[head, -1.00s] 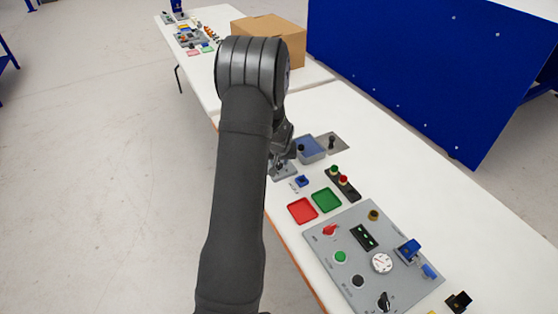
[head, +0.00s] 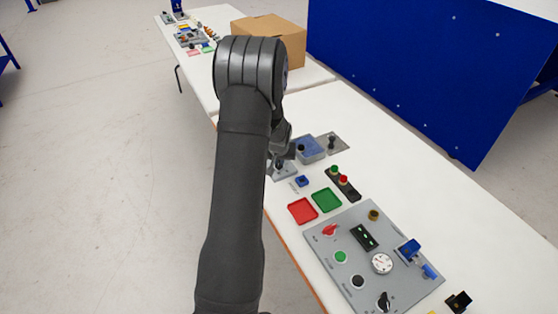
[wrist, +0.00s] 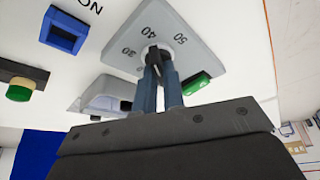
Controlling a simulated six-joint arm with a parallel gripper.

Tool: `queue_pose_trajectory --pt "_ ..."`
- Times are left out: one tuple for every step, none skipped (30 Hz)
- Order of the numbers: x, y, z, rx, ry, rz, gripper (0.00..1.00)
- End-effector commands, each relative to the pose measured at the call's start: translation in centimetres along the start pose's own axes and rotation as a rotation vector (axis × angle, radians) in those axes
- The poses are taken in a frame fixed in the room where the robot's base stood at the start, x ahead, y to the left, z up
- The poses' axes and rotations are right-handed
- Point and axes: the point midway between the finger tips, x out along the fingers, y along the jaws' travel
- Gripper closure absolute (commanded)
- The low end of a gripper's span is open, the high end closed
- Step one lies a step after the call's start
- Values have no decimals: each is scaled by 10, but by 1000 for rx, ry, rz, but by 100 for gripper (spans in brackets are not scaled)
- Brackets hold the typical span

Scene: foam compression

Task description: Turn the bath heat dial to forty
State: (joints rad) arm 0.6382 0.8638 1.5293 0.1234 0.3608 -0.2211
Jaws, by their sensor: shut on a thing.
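The bath heat dial (wrist: 182,45) is a grey plate marked 30, 40 and 50, with a small dark knob (wrist: 153,54) in its middle. In the wrist view my gripper (wrist: 160,68) is shut on the knob, its two blue-grey fingers on either side of it. The 40 mark stands just beyond the knob. The fingers hide part of the knob, and I cannot tell exactly where its pointer stands. In the head view the dial's plate (head: 287,174) shows beside my arm, with my gripper (head: 280,163) over it, partly hidden.
A blue square switch (head: 302,181) sits close to the dial. A blue-topped box (head: 311,149) and a lever plate (head: 336,141) stand behind. Red (head: 303,210) and green (head: 327,200) trays and a grey control panel (head: 395,290) lie nearer. A cardboard box (head: 275,35) stands farther off.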

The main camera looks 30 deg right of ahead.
Motion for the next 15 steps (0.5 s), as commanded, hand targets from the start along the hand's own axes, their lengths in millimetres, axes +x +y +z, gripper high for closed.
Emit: queue_pose_trajectory --pt "0 0 0 0 0 0 100" --pt "0 0 0 0 0 0 100" --pt "0 0 0 0 0 0 83" --pt "0 0 0 0 0 0 77" --pt "0 0 0 0 0 0 71" --pt "0 0 0 0 0 0 69" --pt "0 0 0 0 0 0 69" --pt "0 0 0 0 0 0 69" --pt "0 0 0 0 0 0 69" --pt "0 0 0 0 0 0 69" --pt "0 0 0 0 0 0 69" --pt "0 0 0 0 0 0 69" --pt "0 0 0 0 0 0 69" --pt "-1 0 0 0 0 0 69" --pt "-2 0 0 0 1 0 69"
